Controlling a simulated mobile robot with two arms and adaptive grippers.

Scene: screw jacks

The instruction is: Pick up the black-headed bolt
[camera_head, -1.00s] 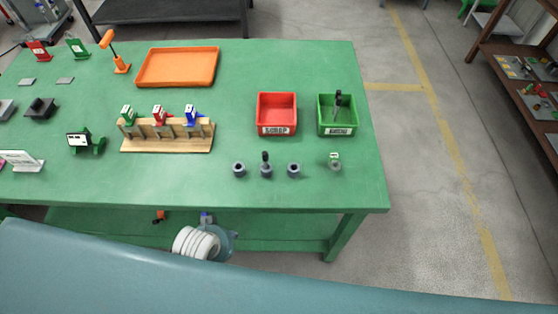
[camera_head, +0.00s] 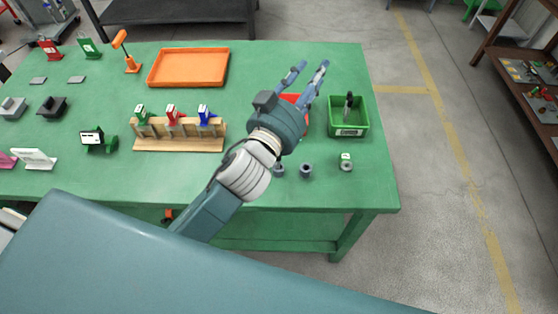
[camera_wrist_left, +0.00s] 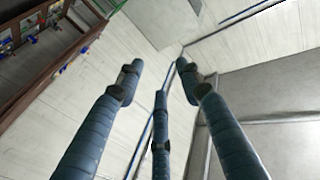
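A black-headed bolt (camera_head: 349,101) stands upright in the green bin (camera_head: 361,131) at the right of the table. Another black-topped piece stood at the middle grey ring in the earlier head view; now only part of that ring (camera_head: 278,170) shows and my left arm hides its top. My left gripper (camera_head: 314,63) is open and empty. It is raised over the table, left of the green bin and in front of the red bin (camera_head: 291,98) in the picture. In the left wrist view its spread fingers (camera_wrist_left: 159,70) hold nothing. My right gripper is not in view.
A second grey ring (camera_head: 306,171) and one with a green-white top (camera_head: 346,163) stand near the front edge. A wooden rack (camera_head: 180,144) holds green, red and blue jacks. An orange tray (camera_head: 188,68) lies behind it.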

